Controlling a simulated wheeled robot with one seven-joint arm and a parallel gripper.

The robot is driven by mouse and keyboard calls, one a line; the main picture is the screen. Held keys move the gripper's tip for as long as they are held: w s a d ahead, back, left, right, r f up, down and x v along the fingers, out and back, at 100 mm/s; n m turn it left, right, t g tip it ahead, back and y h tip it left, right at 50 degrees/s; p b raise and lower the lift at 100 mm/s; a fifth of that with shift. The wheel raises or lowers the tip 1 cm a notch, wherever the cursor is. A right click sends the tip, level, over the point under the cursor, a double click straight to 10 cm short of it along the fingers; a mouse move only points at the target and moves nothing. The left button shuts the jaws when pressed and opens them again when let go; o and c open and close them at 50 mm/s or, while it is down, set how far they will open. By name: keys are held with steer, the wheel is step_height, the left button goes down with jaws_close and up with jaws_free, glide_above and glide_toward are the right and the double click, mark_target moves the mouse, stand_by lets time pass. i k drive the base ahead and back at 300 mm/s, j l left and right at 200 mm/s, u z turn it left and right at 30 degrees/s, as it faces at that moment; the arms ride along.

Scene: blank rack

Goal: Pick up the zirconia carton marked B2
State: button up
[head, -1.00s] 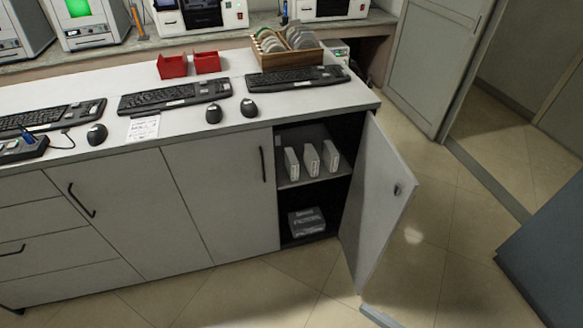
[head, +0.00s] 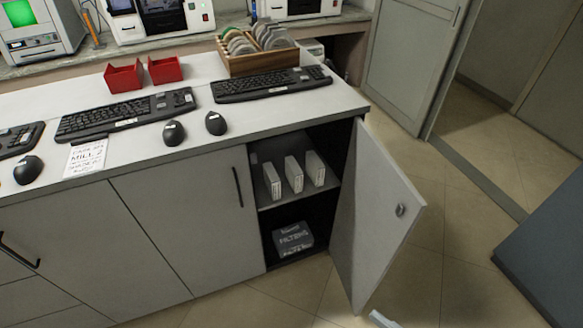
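Three slim white cartons stand upright on the upper shelf (head: 265,203) of an open cupboard in the head view. They are the left carton (head: 272,182), the middle carton (head: 294,175) and the right carton (head: 315,169). Their markings are too small to read, so I cannot tell which is B2. My gripper is not in view.
The cupboard door (head: 375,215) stands open to the right. A dark box marked filters (head: 293,240) sits on the cupboard floor. Keyboards, mice, red bins (head: 124,77) and a wooden rack of discs (head: 262,62) are on the worktop. The floor (head: 430,270) before the cupboard is mostly clear.

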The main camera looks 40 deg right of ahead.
mark_target(271, 180)
steer(key=i+z, duration=0.35)
steer(key=i+j+z, duration=0.2)
steer(key=z, duration=0.15)
steer(key=i+j+z, duration=0.2)
steer(key=z, duration=0.15)
